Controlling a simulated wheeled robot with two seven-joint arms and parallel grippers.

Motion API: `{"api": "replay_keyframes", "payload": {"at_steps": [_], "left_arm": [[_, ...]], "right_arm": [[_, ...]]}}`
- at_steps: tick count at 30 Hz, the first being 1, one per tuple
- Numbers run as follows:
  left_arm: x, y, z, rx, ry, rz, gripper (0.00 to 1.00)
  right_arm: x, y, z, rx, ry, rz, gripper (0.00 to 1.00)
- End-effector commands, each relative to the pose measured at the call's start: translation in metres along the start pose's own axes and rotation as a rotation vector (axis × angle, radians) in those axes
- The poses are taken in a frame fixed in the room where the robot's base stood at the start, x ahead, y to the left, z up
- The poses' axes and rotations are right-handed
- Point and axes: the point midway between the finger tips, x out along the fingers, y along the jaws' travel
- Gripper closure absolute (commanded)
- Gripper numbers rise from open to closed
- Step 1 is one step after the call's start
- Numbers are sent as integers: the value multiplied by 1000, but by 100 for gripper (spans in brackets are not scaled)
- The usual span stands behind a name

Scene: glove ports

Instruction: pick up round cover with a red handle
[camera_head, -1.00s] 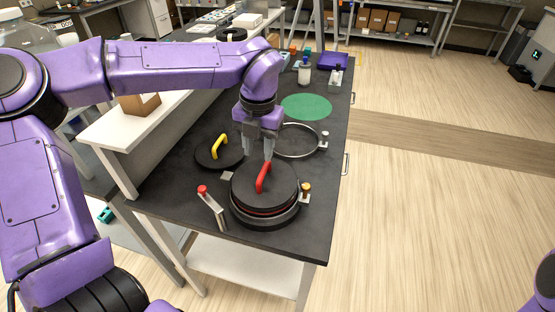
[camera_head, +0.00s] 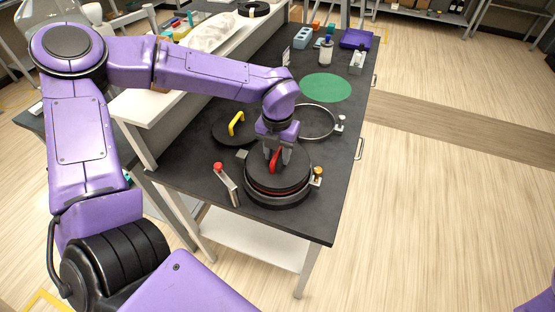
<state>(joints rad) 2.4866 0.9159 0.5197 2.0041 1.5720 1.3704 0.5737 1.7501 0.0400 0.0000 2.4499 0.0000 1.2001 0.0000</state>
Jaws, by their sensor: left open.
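The round black cover (camera_head: 291,181) sits on a ring-shaped port with metal clamps near the front of the dark table. Its red handle (camera_head: 273,162) stands up from the middle of the cover. My left gripper (camera_head: 277,158) points down over the cover, with its two fingers open and apart. The handle shows between or just beside the fingers; I cannot tell if they touch it. The fingers partly hide the handle. My right gripper is not in view; only a purple bit of my right arm shows at the lower right corner.
A second black cover with a yellow handle (camera_head: 236,124) lies behind left. A metal ring (camera_head: 334,130) and a green disc (camera_head: 326,87) lie farther back. A red-knobbed clamp (camera_head: 226,184) and an amber-knobbed clamp (camera_head: 318,176) flank the port. A white shelf (camera_head: 153,107) runs along the left.

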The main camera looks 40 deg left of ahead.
Motion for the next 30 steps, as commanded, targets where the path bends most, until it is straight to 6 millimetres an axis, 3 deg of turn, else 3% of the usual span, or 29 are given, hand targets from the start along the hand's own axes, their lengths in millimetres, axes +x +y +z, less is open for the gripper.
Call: {"api": "replay_keyframes", "payload": {"at_steps": [1, 2, 5, 14, 19, 23, 30], "left_arm": [[0, 0, 0, 0, 0, 0, 60], [0, 0, 0, 1, 0, 0, 66], [0, 0, 0, 1, 0, 0, 99], [0, -1, 0, 2, -1, 0, 100], [-12, -1, 1, 1, -3, 0, 100], [-35, -4, -1, 3, -7, -2, 100], [-90, -49, -37, 7, -7, 2, 100]], "right_arm": [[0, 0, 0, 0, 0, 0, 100], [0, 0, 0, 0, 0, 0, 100], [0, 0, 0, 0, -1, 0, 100], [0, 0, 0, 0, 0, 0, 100], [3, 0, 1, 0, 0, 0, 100], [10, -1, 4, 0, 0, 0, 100], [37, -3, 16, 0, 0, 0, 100]]}}
